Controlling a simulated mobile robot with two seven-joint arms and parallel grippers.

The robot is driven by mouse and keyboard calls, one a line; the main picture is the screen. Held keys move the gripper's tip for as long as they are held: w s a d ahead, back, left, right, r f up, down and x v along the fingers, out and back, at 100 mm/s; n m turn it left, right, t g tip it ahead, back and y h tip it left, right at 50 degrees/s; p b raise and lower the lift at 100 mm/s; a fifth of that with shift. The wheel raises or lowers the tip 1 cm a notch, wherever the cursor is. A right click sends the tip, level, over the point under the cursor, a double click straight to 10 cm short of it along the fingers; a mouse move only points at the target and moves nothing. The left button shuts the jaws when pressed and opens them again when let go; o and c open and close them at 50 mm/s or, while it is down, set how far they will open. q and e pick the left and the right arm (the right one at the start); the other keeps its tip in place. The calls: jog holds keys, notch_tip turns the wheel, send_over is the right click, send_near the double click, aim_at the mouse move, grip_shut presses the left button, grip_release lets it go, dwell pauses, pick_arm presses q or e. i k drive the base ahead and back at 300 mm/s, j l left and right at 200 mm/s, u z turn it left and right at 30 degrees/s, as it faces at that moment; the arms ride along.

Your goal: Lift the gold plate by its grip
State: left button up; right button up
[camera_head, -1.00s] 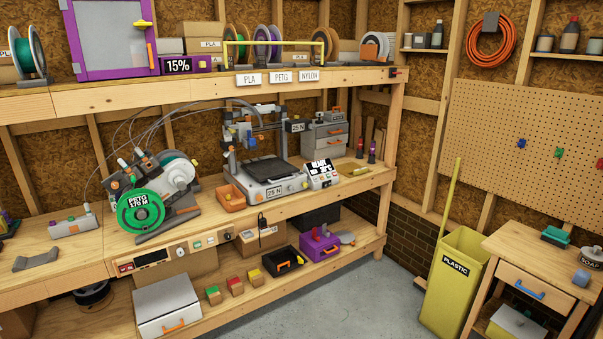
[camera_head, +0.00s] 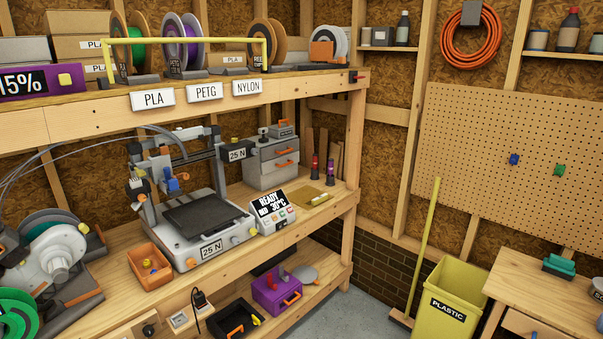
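A flat gold-coloured plate (camera_head: 310,196) lies on the workbench, near its right end. A small light piece shows at its right edge, too small to tell whether it is the grip. The plate is just right of a white control box (camera_head: 272,212) with a display reading "READY" and "30°C". A printer (camera_head: 200,220) with a dark bed and "25 N" labels stands to the left of that box. Neither of my grippers is in view.
Dark and red upright tools (camera_head: 315,167) stand behind the plate, and a grey drawer unit (camera_head: 272,163) stands behind the control box. An orange bin (camera_head: 150,265) is at the front left. A shelf (camera_head: 200,95) overhangs the bench. A yellow plastic bin (camera_head: 450,300) stands on the floor at right.

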aim_at(307, 197)
jog(key=i+l+u, duration=0.1)
jog(key=i, duration=0.35)
jog(key=i+l, duration=0.25)
jog(key=i, duration=0.2)
jog(key=i+l+u, duration=0.15)
jog(key=i, duration=0.3)
jog(key=i+l+u, duration=0.75)
jog(key=l, duration=0.15)
jog(key=k+j, duration=0.05)
jog(key=k, duration=0.05)
